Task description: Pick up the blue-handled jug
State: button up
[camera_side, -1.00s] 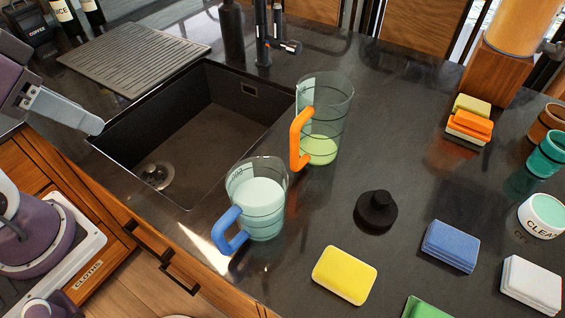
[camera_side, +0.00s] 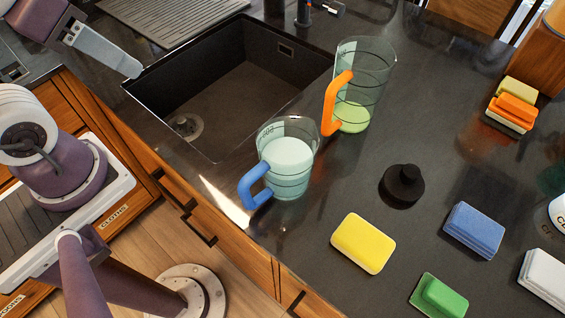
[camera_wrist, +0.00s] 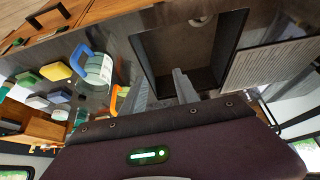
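The blue-handled jug (camera_side: 289,160) is a clear, ringed measuring jug with pale contents. It stands upright on the dark counter near its front edge, right of the sink. Its blue handle (camera_side: 252,187) points toward the front left. In the wrist view the jug (camera_wrist: 97,68) is at the left, apart from my gripper. My gripper (camera_wrist: 163,90) shows two grey fingers spread apart with nothing between them. In the side view one finger (camera_side: 105,50) shows at the upper left, above the sink's left corner, well away from the jug.
An orange-handled jug (camera_side: 359,100) with green contents stands close behind and right of the blue-handled one. A black stopper-like object (camera_side: 403,184) and yellow (camera_side: 363,243), blue (camera_side: 474,230) and green (camera_side: 438,297) sponges lie to the right. The sink (camera_side: 240,100) is open and empty.

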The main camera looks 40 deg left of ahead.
jog(key=o, duration=1)
jog(key=m+g, duration=0.5)
jog(key=m, duration=1.1)
send_over(258, 195)
jog(key=f, duration=0.7)
jog(key=shift+s+a, duration=0.1)
jog(key=shift+s, duration=0.3)
jog(key=f, duration=1.2)
jog(key=shift+w+f, duration=0.1)
jog(key=shift+w, duration=0.25)
